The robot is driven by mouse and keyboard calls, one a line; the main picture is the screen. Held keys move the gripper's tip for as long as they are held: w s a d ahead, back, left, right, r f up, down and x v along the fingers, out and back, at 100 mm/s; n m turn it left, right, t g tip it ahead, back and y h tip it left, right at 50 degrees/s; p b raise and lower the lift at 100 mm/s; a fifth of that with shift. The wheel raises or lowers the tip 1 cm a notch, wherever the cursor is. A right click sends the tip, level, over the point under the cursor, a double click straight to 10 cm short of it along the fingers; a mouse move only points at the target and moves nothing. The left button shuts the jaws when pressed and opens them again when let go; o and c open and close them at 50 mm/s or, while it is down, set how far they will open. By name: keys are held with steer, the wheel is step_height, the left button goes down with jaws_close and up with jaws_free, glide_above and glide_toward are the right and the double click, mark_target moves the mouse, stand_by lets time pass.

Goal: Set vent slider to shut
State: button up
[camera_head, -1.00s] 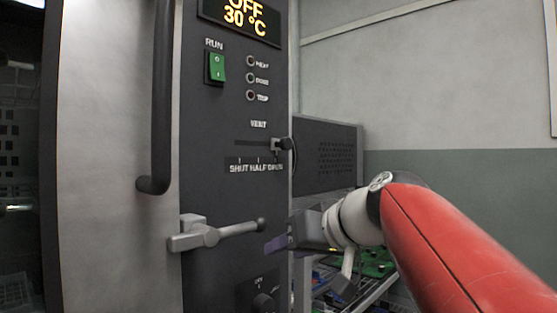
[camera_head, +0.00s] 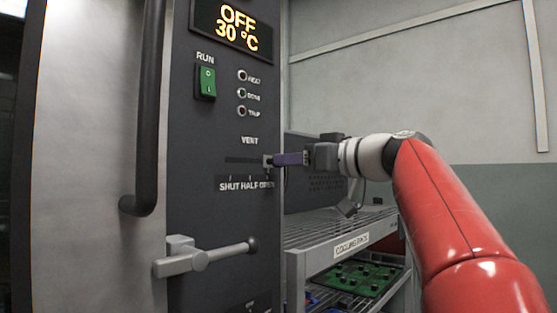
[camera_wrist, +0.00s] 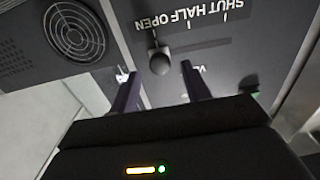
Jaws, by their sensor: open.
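The vent slider is a dark round knob (camera_wrist: 160,62) on a small pale block (camera_head: 267,161), on the dark control panel (camera_head: 215,125). It sits at the right end of its slot, above the word OPEN; SHUT is at the left end. My gripper (camera_head: 279,160) is level with the slider at its right, and in the head view its purple fingers partly hide the knob. In the wrist view the panel appears upside down. My gripper (camera_wrist: 157,83) is open there, with the knob in line with the gap, at or just beyond the fingertips.
A long dark door handle (camera_head: 150,110) stands left of the panel. A grey lever (camera_head: 208,255) sticks out below the vent. A green RUN switch (camera_head: 205,83) is above left. A rack (camera_head: 325,228) with green boards stands right of the panel, below my gripper.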

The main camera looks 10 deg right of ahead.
steer(key=shift+p+x, duration=0.45)
steer(key=shift+x, duration=1.9)
steer(key=shift+c, duration=0.2)
jaws_close()
